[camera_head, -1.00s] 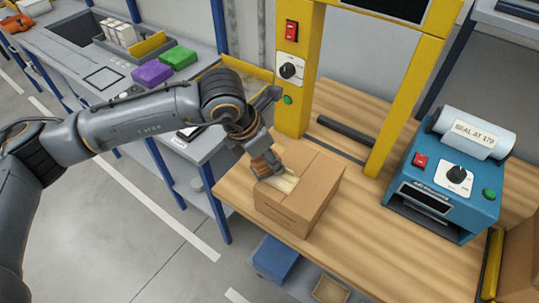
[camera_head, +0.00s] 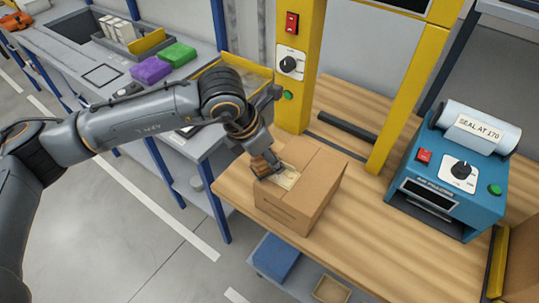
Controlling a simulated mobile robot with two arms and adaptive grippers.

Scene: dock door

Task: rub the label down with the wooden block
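A closed cardboard box (camera_head: 312,187) stands on the wooden bench top. A pale label (camera_head: 288,177) with faint marks lies on its top near the left edge. My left gripper (camera_head: 268,168) comes in from the left and is over that edge, right by the label. It is shut on the brown wooden block (camera_head: 259,166), which is low at the label's left end. The fingers partly hide the block and part of the label, so I cannot tell whether the block touches the label. My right gripper is not in view.
A yellow frame (camera_head: 296,110) with a red switch and a dial stands behind the box. A blue sealing machine (camera_head: 445,195) with a white roll (camera_head: 478,128) is at the right. Bare bench (camera_head: 350,230) lies between it and the box.

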